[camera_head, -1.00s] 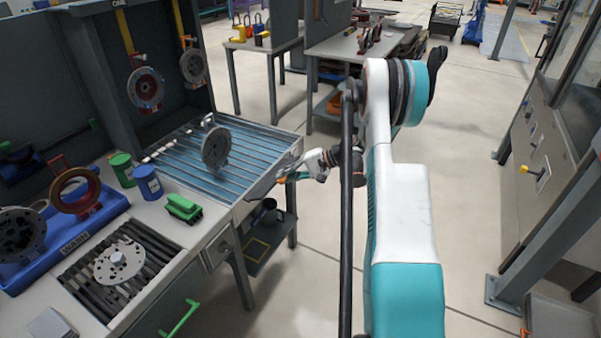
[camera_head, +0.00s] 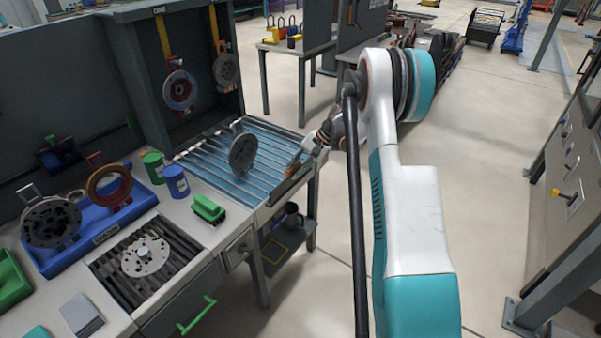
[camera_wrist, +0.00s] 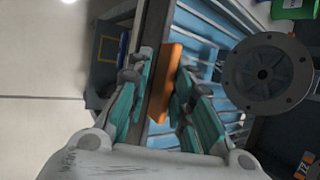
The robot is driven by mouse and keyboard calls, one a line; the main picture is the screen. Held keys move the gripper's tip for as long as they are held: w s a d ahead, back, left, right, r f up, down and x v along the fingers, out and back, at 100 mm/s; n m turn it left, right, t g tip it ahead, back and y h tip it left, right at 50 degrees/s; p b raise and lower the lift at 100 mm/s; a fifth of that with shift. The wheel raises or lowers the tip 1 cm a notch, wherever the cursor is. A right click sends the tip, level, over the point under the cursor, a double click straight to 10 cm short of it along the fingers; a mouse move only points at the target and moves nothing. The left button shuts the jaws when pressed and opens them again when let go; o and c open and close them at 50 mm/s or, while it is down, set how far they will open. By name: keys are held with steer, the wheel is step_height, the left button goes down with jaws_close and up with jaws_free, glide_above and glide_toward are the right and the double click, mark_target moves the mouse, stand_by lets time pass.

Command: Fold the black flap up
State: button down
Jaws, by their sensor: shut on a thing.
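The black flap (camera_head: 289,187) runs along the front right edge of the blue roller conveyor (camera_head: 212,163). It looks like a narrow dark strip there, raised close to upright; its exact angle is hard to tell. Its orange handle (camera_head: 294,161) sits near its far end. My gripper (camera_head: 302,158) is at this handle, coming from the right. In the wrist view, my gripper (camera_wrist: 165,74) has its teal-padded fingers on both sides of the orange handle (camera_wrist: 165,85) and is shut on it. The fingertips are small in the head view.
A grey disc (camera_head: 243,154) stands on the conveyor behind the flap; it also shows in the wrist view (camera_wrist: 268,75). A green block (camera_head: 208,209) and a blue can (camera_head: 175,181) stand left on the bench. A shelf (camera_head: 285,244) with a dark mug is below.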

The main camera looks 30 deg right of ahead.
steer(key=shift+w+a, duration=0.4)
steer(key=shift+w, duration=0.35)
steer(key=shift+a, duration=0.1)
steer(key=c, duration=1.7)
jaws_free()
steer(key=shift+w, duration=0.1)
steer(key=shift+w+a+f, duration=0.1)
steer(key=shift+w, duration=0.05)
steer(key=v, duration=1.2)
steer(key=shift+d, duration=0.25)
steer(key=shift+a, duration=0.1)
